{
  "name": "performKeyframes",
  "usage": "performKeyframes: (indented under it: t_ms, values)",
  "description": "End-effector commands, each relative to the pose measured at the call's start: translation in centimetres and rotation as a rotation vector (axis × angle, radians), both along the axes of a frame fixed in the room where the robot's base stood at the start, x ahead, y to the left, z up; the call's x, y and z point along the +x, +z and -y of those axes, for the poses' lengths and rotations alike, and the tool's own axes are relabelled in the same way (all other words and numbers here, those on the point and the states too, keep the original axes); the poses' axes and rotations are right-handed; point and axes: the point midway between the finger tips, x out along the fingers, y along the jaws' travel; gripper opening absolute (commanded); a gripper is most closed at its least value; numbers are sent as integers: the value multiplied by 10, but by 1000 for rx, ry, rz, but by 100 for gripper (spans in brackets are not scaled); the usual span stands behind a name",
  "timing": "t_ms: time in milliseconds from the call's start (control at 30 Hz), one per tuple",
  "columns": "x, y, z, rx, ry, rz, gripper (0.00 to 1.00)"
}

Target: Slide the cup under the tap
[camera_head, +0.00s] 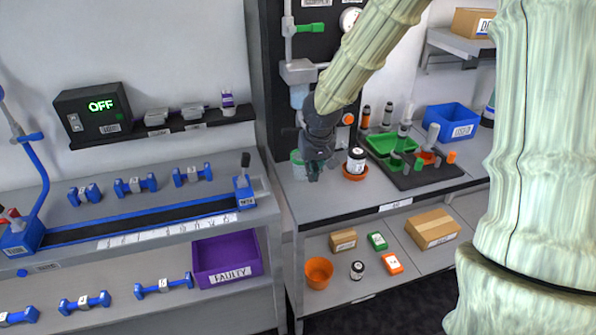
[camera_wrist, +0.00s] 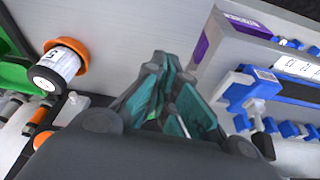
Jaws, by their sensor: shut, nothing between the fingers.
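A translucent green cup (camera_head: 298,158) stands on the right bench in the head view, below the tap (camera_head: 298,73) of the dark panel and partly hidden by my gripper (camera_head: 314,170). I cannot tell whether it is exactly under the outlet. My gripper is shut and points down at the cup's right side, overlapping it in the picture. In the wrist view my gripper (camera_wrist: 172,62) shows dark fingers together, with teal surfaces around them. I cannot tell whether these are cup or finger parts, or whether the fingers touch the cup.
A white-labelled jar (camera_head: 356,160) in an orange holder stands close to the gripper's right; it also shows in the wrist view (camera_wrist: 55,72). Farther right are a green tray (camera_head: 382,144) and a blue bin (camera_head: 450,122). A blue-railed bench (camera_head: 140,215) lies left, across a gap.

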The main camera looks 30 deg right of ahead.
Motion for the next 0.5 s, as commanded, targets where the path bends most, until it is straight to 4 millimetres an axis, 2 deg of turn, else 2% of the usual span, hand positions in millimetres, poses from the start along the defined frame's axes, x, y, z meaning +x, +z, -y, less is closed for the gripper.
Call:
performKeyframes:
  t_ms: [167,500]
  values:
    - [0,-5,3,-1,-5,-2,0]
    - [7,-39,10,-2,-9,-3,0]
